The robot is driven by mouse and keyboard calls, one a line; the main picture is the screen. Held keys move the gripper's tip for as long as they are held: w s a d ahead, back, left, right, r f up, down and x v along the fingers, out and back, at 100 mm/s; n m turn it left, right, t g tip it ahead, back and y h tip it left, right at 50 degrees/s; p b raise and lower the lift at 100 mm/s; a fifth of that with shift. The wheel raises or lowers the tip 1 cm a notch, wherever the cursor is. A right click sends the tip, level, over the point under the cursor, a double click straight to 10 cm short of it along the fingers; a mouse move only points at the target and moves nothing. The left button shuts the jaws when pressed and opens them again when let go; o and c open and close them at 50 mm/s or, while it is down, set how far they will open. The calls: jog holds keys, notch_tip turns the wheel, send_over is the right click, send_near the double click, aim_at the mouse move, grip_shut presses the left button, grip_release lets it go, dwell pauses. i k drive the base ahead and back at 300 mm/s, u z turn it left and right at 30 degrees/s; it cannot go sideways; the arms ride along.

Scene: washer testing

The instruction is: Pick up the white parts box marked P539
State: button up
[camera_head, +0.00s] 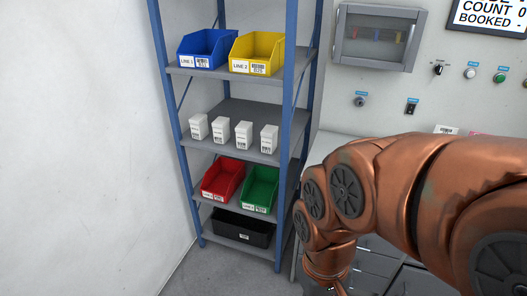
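Several small white parts boxes stand upright in a row on the middle shelf of a blue-framed rack. They are the far left box (199,127), the second box (221,129), the third box (243,134) and the right box (269,138). Each has a dark printed label low on its front. The print is too small to read, so I cannot tell which is P539. My copper-coloured arm fills the right side and bends down in front of the bench. My gripper is below the bottom edge of the picture, so its fingers are not seen.
The rack's top shelf holds a blue bin (207,49) and a yellow bin (257,53). Below the boxes are a red bin (222,180), a green bin (260,188) and a black tray (241,229). A blue post (289,130) stands right of the boxes. The shelf front is open.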

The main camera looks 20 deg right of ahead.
aim_at(221, 126)
jog(key=u, duration=0.3)
jog(key=i, duration=0.25)
jog(key=u, duration=1)
jog(key=i, duration=1.35)
jog(key=z, duration=0.25)
